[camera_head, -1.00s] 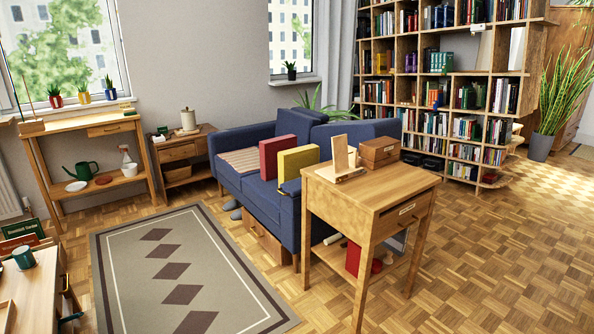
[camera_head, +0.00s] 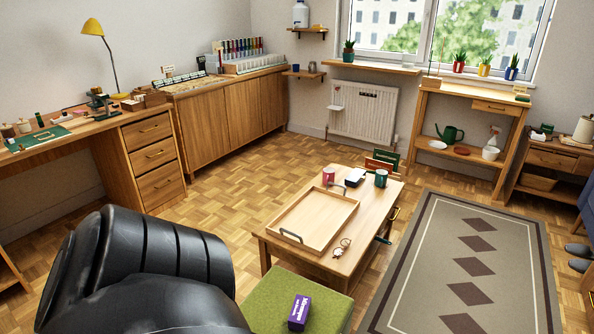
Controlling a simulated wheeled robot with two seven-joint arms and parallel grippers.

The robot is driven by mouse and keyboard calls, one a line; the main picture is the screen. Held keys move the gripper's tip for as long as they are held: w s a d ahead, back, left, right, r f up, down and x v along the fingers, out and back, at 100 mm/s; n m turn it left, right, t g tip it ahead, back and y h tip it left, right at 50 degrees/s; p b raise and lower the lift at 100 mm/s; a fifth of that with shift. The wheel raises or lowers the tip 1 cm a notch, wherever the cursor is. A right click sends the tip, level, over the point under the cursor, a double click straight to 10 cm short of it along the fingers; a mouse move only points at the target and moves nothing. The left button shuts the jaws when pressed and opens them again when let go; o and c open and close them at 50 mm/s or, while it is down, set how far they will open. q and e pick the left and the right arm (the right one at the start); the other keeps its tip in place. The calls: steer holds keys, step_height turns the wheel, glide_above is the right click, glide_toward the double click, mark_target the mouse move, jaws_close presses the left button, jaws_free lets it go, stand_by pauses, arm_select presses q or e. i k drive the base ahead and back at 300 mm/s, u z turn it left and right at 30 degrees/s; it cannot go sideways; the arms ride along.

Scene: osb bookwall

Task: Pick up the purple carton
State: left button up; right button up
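The purple carton (camera_head: 299,312) lies on a green cushioned seat (camera_head: 268,301) at the bottom middle of the head view. It has white lettering on its side and top. The seat stands at the near end of the low wooden table. A large black armchair-like shape or part of my own body fills the bottom left, and I cannot tell which. Neither of my grippers shows in the view.
The low table (camera_head: 375,207) holds a wooden tray (camera_head: 313,222), a pink mug (camera_head: 328,176), a dark green mug (camera_head: 381,178) and glasses (camera_head: 342,247). A patterned rug (camera_head: 420,277) lies to the right. A desk (camera_head: 150,160) stands at the left. Parquet floor is free between desk and table.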

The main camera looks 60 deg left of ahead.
mark_target(297, 321)
steer(key=u, duration=2.5)
steer(key=k, duration=0.6)
steer(key=u, duration=1.1)
steer(key=i, duration=0.95)
steer(key=z, duration=0.7)
steer(key=i, duration=0.8)
steer(key=z, duration=0.85)
